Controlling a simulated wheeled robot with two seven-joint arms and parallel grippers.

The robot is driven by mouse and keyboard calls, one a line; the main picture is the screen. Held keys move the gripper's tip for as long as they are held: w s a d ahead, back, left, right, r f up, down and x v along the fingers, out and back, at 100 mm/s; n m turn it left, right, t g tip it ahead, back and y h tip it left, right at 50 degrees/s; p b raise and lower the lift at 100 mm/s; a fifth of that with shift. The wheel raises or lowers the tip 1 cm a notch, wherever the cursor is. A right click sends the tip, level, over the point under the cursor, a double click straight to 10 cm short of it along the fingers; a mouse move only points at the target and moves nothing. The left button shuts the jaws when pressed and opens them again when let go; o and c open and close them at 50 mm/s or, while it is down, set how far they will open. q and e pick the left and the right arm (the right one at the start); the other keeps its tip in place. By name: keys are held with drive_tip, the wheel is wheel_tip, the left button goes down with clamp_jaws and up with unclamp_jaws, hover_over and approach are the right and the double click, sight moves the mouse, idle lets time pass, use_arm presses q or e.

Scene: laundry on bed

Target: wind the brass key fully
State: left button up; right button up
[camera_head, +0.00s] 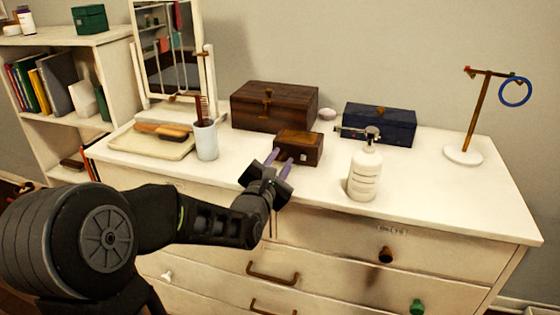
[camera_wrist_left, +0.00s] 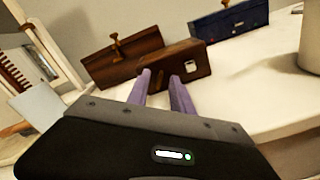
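A small brown wooden box (camera_head: 300,146) stands on the white dresser top, in front of a larger dark wooden box (camera_head: 290,108). My left gripper (camera_head: 279,159) points at the small box's front-left side, its two purple fingers apart. In the left wrist view, the fingers (camera_wrist_left: 160,77) are at the small box's (camera_wrist_left: 184,57) near face. A small brownish upright piece (camera_wrist_left: 161,80) shows between them, possibly the brass key; I cannot tell whether they touch it. My right gripper is in neither view.
A white pump bottle (camera_head: 364,174) stands right of the small box. A blue box (camera_head: 379,124) is behind it. A cup (camera_head: 206,140) holding a comb is at left, beside a tray (camera_head: 130,145) with brushes. A stand (camera_head: 464,154) with a blue ring is at far right.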

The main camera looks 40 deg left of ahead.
use_arm(q)
drive_tip(key=shift+c, duration=0.4)
clamp_jaws()
idle(0.4)
